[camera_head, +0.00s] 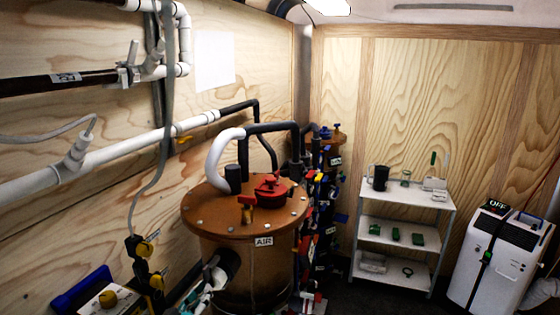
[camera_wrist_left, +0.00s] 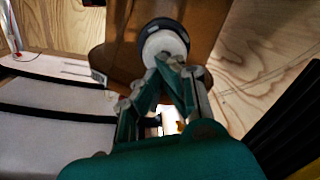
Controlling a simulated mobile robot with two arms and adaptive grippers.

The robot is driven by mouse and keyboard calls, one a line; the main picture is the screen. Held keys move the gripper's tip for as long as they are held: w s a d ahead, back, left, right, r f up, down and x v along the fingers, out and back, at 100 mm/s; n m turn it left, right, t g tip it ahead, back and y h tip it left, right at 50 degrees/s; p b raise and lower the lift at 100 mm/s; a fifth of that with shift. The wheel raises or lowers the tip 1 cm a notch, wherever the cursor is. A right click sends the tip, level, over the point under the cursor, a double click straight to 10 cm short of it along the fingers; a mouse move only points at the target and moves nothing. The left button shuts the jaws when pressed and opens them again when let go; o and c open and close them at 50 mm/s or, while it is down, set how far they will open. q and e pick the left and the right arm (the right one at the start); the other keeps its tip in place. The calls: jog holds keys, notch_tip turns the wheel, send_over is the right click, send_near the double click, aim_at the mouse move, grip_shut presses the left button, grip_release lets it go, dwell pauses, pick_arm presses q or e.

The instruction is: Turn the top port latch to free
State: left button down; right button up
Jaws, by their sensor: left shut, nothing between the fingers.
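A brown drum-shaped filter tank (camera_head: 250,285) labelled AIR stands in the middle of the head view. Its bolted round lid (camera_head: 210,203) carries a red port cap with a knob (camera_head: 271,188) and a small red-handled valve (camera_head: 247,205) beside it. I cannot tell for certain which part is the top port latch. A dark round side port (camera_head: 228,262) sticks out of the tank's front left. My left gripper (camera_head: 212,278) is at this port, below the lid. In the left wrist view its fingers (camera_wrist_left: 175,72) are shut and empty, close to the port's white centre (camera_wrist_left: 165,45); contact is unclear.
Pipes (camera_head: 130,148) run along the left wall, and a thick white hose (camera_head: 217,160) rises from the lid. Coloured valves and fittings (camera_head: 318,215) crowd the tank's right. A white shelf (camera_head: 405,202) and a white machine marked OFF (camera_head: 495,260) stand at the right.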

pick_arm(q)
jog(key=shift+w, duration=0.2)
jog(key=shift+r+p, duration=0.4)
jog(key=shift+p, duration=0.05)
dwell(0.7)
jog(key=shift+d, duration=0.1)
jog(key=shift+s+d+r+p, duration=0.2)
jog(key=shift+d+r+p, duration=0.55)
jog(key=shift+p, duration=0.9)
jog(key=shift+d, duration=0.25)
jog(key=shift+f, duration=0.1)
jog(key=p+v, duration=0.3)
jog(key=v, duration=0.3)
jog(key=shift+s+d+f, duration=0.2)
jog(key=shift+d+f, duration=0.05)
jog(key=shift+f, duration=0.2)
